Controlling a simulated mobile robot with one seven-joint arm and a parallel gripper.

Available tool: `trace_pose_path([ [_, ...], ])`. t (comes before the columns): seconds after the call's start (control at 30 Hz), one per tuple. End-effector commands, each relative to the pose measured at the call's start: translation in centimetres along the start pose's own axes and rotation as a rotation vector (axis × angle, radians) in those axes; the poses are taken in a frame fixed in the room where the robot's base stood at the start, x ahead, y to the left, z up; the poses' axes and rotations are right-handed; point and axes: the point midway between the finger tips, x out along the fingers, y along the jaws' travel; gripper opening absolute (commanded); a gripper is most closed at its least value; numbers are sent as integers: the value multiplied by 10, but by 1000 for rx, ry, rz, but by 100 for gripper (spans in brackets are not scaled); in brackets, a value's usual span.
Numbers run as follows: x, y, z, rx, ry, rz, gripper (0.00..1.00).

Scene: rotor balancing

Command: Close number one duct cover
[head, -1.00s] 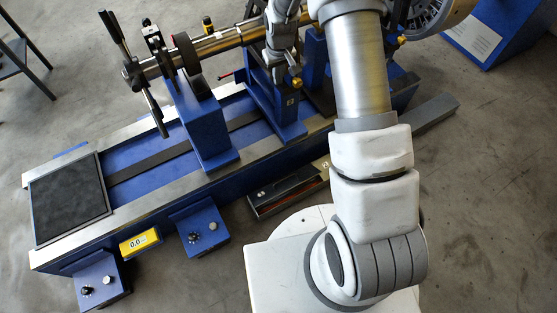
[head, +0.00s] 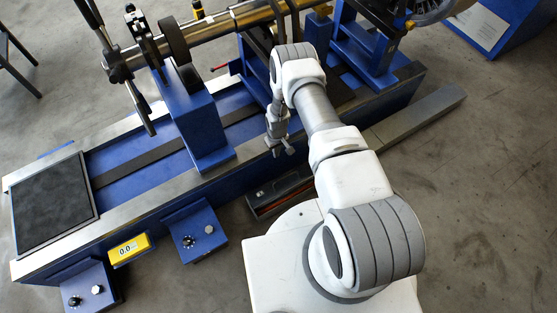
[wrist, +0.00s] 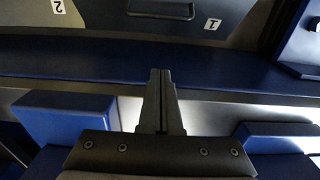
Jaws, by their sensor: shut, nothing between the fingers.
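In the wrist view, a dark panel with a white tag "1" (wrist: 232,20) shows at the top right of centre, only partly in frame. A dark bar (wrist: 160,10) crosses the top middle, left of that tag. Another tag "2" (wrist: 58,7) is at the top left. I cannot tell whether the number one duct cover is open or closed. My gripper (wrist: 160,73) is shut and empty, its fingertips together and apart from the tagged panel. In the head view, my gripper (head: 279,150) hangs over the front rail of the blue machine (head: 150,205).
Blue pedestals (head: 200,125) hold a steel shaft (head: 220,30) across the machine. A dark tray (head: 280,192) lies by its front edge, near my base. Blue control boxes (head: 195,235) stand along the front.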

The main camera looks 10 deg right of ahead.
Motion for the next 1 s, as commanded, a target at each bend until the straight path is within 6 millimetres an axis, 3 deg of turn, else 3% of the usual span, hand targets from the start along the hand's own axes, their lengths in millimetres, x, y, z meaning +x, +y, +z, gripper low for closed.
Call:
trace_pose_path([
  [0.43,95,0,1,0,0,0,0],
  [0.7,97,0,33,0,-1,-1,0],
  [1.0,99,0,39,-1,1,0,0],
])
